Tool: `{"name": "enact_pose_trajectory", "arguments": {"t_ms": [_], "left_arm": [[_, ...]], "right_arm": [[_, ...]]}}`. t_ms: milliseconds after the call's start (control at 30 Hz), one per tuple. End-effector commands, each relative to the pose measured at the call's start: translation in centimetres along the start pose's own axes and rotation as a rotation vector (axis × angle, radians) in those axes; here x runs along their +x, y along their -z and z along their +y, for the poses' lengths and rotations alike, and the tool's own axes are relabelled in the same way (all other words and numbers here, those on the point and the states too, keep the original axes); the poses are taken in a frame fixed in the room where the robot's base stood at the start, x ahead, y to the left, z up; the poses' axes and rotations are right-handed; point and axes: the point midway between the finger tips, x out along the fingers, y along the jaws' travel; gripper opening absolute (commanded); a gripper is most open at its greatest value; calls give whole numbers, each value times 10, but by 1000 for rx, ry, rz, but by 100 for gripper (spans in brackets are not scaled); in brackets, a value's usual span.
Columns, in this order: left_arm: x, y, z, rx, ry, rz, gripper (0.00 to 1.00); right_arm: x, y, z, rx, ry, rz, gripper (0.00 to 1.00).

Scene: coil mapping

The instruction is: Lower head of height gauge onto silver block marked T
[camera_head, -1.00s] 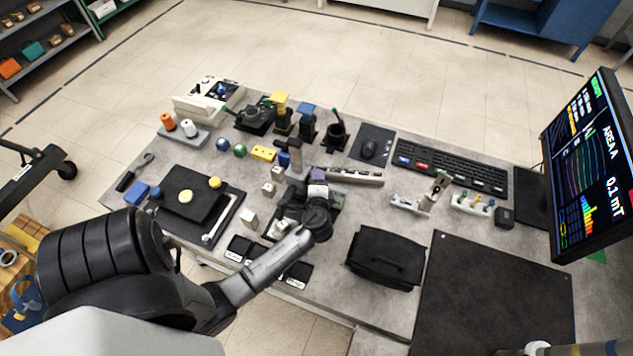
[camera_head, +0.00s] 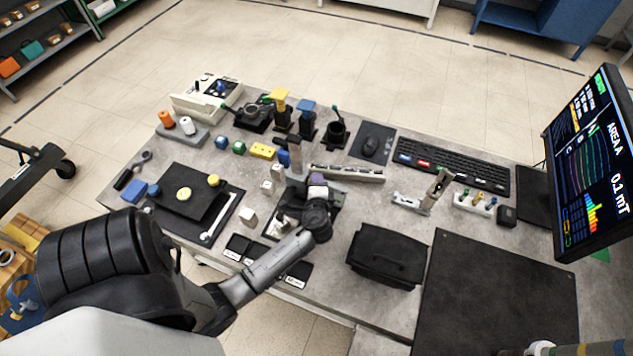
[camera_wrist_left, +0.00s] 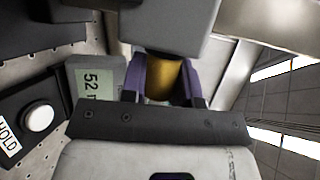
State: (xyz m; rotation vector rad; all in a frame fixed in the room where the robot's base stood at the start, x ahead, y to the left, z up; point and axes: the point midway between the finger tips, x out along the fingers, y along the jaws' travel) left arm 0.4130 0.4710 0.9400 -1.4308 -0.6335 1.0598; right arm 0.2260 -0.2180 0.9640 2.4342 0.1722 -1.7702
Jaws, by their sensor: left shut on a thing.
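In the head view my left gripper (camera_head: 317,181) is at the middle of the bench, over a dark plate and beside a grey upright post (camera_head: 295,152). The post appears to belong to the height gauge. In the left wrist view the purple fingers (camera_wrist_left: 167,80) are shut on a yellow-gold cylindrical part (camera_wrist_left: 165,76) under a grey block (camera_wrist_left: 170,25). A grey display reading 52 (camera_wrist_left: 92,82) is beside the fingers. Small silver blocks (camera_head: 248,216) stand left of the gripper; no T mark is legible. The gauge head's contact with a block is hidden.
A HOLD button (camera_wrist_left: 38,118) shows in the wrist view. A black case (camera_head: 386,256) is right of my arm. A dark tray (camera_head: 190,205) with yellow discs lies left. A keyboard (camera_head: 455,165) and a monitor (camera_head: 595,165) are at right.

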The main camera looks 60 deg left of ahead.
Motion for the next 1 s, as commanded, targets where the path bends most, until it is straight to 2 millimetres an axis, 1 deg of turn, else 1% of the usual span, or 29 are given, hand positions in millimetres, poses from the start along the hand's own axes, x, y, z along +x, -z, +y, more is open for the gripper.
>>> {"name": "enact_pose_trajectory", "arguments": {"t_ms": [33, 100, 433, 467, 600, 700, 1000], "left_arm": [[3, 2, 14, 0, -2, 0, 0], [5, 2, 22, 0, -1, -1, 0], [5, 2, 22, 0, -2, -1, 0], [5, 2, 22, 0, -2, -1, 32], [5, 2, 22, 0, -1, -1, 45], [5, 2, 22, 0, -1, -1, 54], [2, 2, 22, 0, -1, 0, 54]], "right_arm": [[12, -4, 0, -1, -1, -1, 43], [18, -6, 0, -2, -2, -1, 43], [16, -6, 0, -2, -1, -1, 43], [16, -6, 0, -2, -1, -1, 43], [16, -6, 0, -1, -1, -1, 43], [16, -5, -1, 0, 1, -1, 43], [16, -5, -2, 5, 4, 0, 43]]}}
